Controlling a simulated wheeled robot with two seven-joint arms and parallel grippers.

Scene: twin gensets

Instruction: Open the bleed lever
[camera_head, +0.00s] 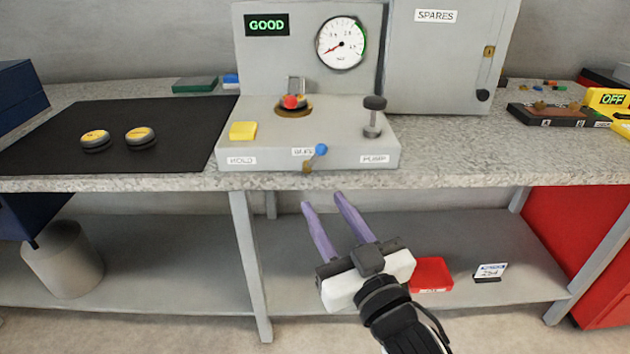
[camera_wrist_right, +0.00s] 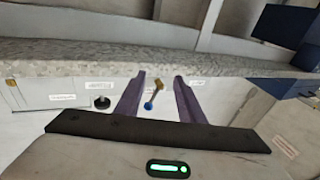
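The bleed lever (camera_head: 315,157) is a short lever with a blue ball knob and a brass base. It is on the front edge of the grey test stand (camera_head: 345,154), beside a partly covered label, and tilts up to the right. My right gripper (camera_head: 322,199) is open and empty, in front of and below the bench edge, apart from the lever. In the right wrist view the lever (camera_wrist_right: 152,97) appears between the two spread purple fingers (camera_wrist_right: 159,77), with its blue knob lower in the picture. My left gripper is not in view.
The stand carries a yellow HOLD button (camera_head: 243,131), a red-topped part (camera_head: 292,103), a dark PUMP knob (camera_head: 374,103), a dial (camera_head: 341,43) and a display reading GOOD (camera_head: 267,25). A grey SPARES cabinet (camera_head: 440,60) stands at right. Two yellow-topped pucks (camera_head: 96,140) lie on a black mat.

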